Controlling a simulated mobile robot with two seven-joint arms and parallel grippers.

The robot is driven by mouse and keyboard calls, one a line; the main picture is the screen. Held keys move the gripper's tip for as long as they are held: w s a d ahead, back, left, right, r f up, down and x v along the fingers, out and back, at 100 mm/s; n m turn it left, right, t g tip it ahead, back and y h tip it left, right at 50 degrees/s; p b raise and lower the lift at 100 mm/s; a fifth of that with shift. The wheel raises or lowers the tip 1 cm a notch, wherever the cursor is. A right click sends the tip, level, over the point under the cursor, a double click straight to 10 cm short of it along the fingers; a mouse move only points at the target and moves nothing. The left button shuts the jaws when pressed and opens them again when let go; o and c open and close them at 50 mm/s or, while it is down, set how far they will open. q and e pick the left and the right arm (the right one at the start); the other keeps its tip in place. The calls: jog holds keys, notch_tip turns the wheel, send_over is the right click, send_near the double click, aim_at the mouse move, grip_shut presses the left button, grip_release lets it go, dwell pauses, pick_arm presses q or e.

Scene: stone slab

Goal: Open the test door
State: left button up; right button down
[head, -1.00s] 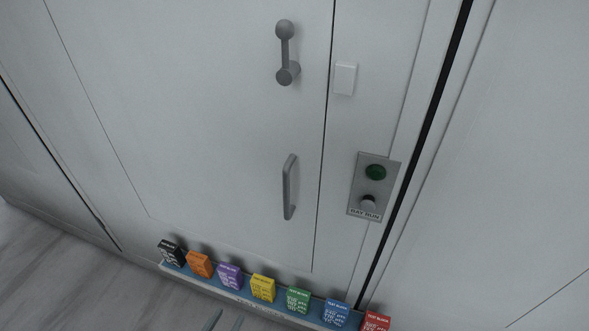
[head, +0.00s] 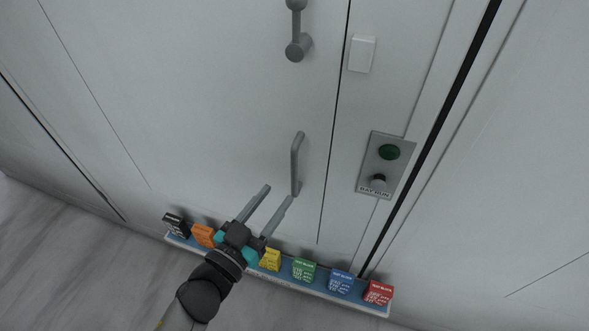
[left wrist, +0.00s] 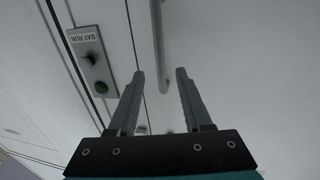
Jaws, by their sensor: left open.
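The test door (head: 200,90) is a pale grey panel and looks closed, with a thin seam along its right side. A grey bar handle (head: 296,165) stands upright on its lower right part. A grey lever-like fitting (head: 297,35) sits above it. My left gripper (head: 278,193) is open and empty, its fingers pointing up toward the lower end of the bar handle. My right gripper is not in view.
A control plate (head: 386,166) with a green button and a knob, marked BAY RUN, is right of the door. A white switch (head: 362,54) is above it. A blue shelf (head: 345,299) with several coloured test blocks runs along the bottom.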

aim_at(293, 175)
pick_arm(q)
jog(key=x, duration=0.8)
jog(key=shift+w+d, duration=0.2)
jog(key=shift+w, duration=0.1)
jog(key=shift+c, duration=0.3)
grip_shut()
dwell(0.8)
